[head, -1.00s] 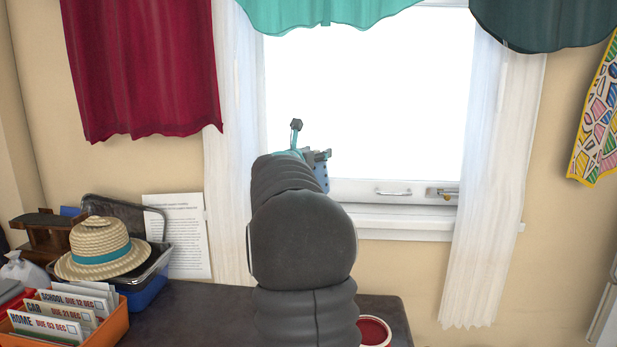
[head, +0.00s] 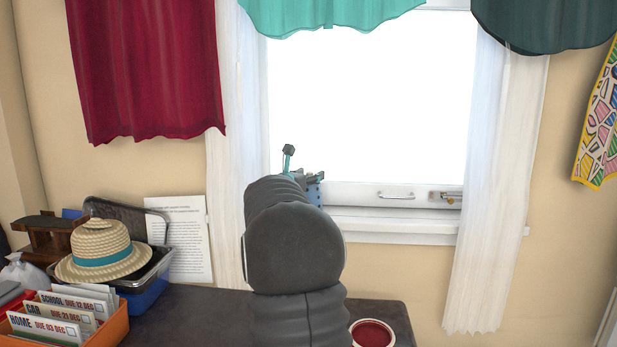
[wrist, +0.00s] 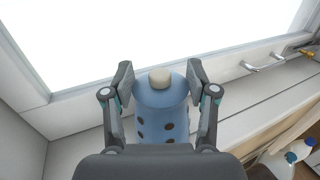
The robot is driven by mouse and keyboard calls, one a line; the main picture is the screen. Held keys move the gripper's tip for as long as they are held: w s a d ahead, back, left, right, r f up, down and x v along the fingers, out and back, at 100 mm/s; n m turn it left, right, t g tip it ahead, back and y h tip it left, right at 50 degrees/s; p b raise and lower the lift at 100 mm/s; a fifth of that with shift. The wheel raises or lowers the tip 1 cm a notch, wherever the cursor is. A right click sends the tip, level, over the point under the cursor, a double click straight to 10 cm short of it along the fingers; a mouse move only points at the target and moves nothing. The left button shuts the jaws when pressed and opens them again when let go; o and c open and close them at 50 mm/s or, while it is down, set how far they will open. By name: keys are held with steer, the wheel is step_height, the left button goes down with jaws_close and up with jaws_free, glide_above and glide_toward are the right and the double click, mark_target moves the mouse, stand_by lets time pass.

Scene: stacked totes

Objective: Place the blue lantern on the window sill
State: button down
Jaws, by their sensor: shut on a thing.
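The blue lantern (wrist: 160,110) has dark round holes and a pale knob on top. In the wrist view it stands between the two fingers of my gripper (wrist: 160,80), which is shut on it. In the head view my arm hides most of the lantern (head: 315,193); only a blue strip shows beside my gripper (head: 302,166). The white window sill (head: 400,226) runs below the window, and it also shows in the wrist view (wrist: 235,125). The lantern is upright over the sill's left part, near the window frame. I cannot tell whether its base touches the sill.
White curtains (head: 490,200) hang at both sides of the window. A metal handle (head: 396,195) and a latch (head: 446,197) are on the lower frame. The dark table (head: 200,310) holds a straw hat (head: 100,250), an orange file box (head: 105,330) and a red-topped round container (head: 372,334).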

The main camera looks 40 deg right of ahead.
steer(key=shift+c, duration=1.6)
jaws_free()
steer(key=shift+f, duration=0.1)
steer(key=shift+a+r, duration=0.1)
steer(key=shift+r, duration=0.1)
steer(key=v, duration=1.2)
steer(key=s+a+f+m+y, duration=0.5)
steer(key=s+a, duration=0.4)
steer(key=a, duration=0.4)
steer(key=s+a+f+m+y, duration=0.6)
steer(key=s+a+f+m, duration=0.2)
steer(key=a, duration=0.4)
steer(key=s+a+f+m+y, duration=0.6)
steer(key=s+a, duration=0.4)
steer(key=a, duration=0.3)
steer(key=shift+a+f+m+t, duration=0.3)
steer(key=shift+f+m, duration=0.2)
steer(key=shift+m, duration=0.6)
